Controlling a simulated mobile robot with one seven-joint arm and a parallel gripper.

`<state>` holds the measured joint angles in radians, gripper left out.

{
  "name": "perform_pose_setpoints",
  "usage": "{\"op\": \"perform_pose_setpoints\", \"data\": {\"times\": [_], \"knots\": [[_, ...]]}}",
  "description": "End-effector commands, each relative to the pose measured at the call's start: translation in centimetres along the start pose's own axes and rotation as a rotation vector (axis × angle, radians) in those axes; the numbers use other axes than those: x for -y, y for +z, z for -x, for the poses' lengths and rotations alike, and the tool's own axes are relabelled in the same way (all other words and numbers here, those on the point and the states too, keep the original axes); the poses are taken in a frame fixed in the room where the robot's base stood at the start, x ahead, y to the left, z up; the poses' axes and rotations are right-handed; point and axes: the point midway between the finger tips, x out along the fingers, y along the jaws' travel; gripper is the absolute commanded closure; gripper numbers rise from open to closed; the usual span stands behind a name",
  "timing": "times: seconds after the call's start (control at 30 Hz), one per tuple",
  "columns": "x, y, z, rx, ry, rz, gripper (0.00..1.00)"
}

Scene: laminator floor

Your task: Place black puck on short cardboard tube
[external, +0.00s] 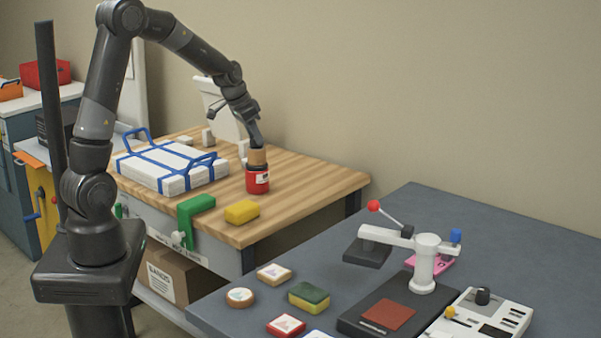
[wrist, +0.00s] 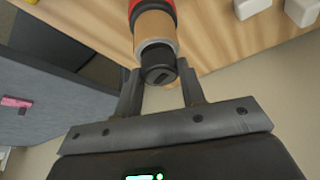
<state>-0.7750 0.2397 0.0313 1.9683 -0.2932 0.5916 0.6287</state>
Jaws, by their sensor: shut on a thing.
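The short cardboard tube (external: 257,157) stands upright on or in a red can (external: 258,182) on the wooden bench. The tube also shows in the wrist view (wrist: 154,24), with a pale rim at its end. The black puck (wrist: 159,73) is between my fingertips at the tube's top end, lined up closely with it. I cannot tell whether it rests on the rim or is just above it. My gripper (external: 256,142) points down over the tube and is shut on the puck. In the external view the fingers hide the puck.
A white case with blue straps (external: 165,165) lies left of the can. A yellow block (external: 242,211) and green clamp (external: 195,212) are in front. Small pale blocks (external: 208,137) stand behind. The bench right of the can is clear. A grey table (external: 480,235) holds a press.

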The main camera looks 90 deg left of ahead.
Motion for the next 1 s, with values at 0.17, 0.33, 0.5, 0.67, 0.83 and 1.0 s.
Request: {"op": "perform_pose_setpoints", "data": {"times": [0.17,0.33,0.5,0.67,0.83,1.0], "knots": [[-0.01,0.18,-0.46,-0.001,0.0,-0.001,0.86],[-0.02,0.24,-0.59,0.0,0.0,0.0,0.86],[-0.02,0.27,-0.71,-0.001,0.0,0.0,0.55],[-0.02,0.27,-0.7,-0.001,0.0,0.0,0.42],[-0.02,0.27,-0.69,-0.001,0.0,0.0,0.42],[-0.01,0.11,-0.02,-0.003,-0.001,0.0,0.42]]}}
